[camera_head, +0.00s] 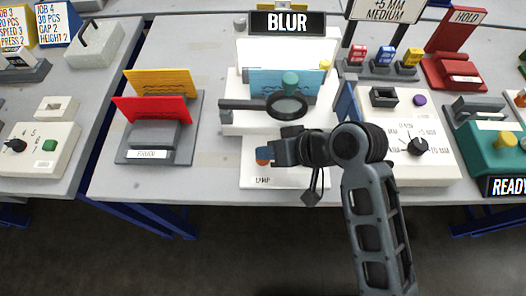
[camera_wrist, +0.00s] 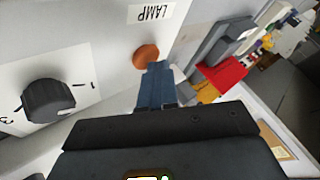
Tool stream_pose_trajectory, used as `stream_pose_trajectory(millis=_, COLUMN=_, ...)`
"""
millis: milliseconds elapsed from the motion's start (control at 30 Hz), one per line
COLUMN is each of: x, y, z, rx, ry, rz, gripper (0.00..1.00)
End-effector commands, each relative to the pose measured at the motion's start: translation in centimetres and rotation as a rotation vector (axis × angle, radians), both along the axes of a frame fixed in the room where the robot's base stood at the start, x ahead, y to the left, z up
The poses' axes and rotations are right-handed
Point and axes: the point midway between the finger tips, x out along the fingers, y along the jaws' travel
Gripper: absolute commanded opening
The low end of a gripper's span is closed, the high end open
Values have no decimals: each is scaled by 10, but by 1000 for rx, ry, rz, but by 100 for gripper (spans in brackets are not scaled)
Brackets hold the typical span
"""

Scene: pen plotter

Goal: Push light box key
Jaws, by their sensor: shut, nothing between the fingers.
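The light box (camera_head: 300,52) stands in the middle of the table under a BLUR sign. Its white front panel (camera_head: 262,176) carries the LAMP label, which also shows in the wrist view (camera_wrist: 157,12). The orange round key (camera_head: 262,153) is partly covered by my gripper in the head view. In the wrist view the key (camera_wrist: 145,54) shows near the label. My gripper (camera_head: 274,152) is shut and empty. Its fingertips (camera_wrist: 155,70) are right at the key's edge in the wrist view; I cannot tell whether they touch it.
A dark knob (camera_wrist: 50,99) sits on the white panel beside the key. A magnifier (camera_head: 287,106) stands over a blue sheet (camera_head: 262,84) on the light box. A rack (camera_head: 150,150) with red and yellow cards stands left. A dial box (camera_head: 420,160) stands right.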

Motion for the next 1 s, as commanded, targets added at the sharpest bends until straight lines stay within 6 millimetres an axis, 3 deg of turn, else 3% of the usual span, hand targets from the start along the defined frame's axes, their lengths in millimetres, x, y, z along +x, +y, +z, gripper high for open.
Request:
stream_pose_trajectory(millis=367, x=0, y=0, z=3, rx=0, ry=0, rz=0, gripper=0)
stream_pose_trajectory(millis=1000, x=0, y=0, z=59, rx=0, ry=-1, rz=0, gripper=0)
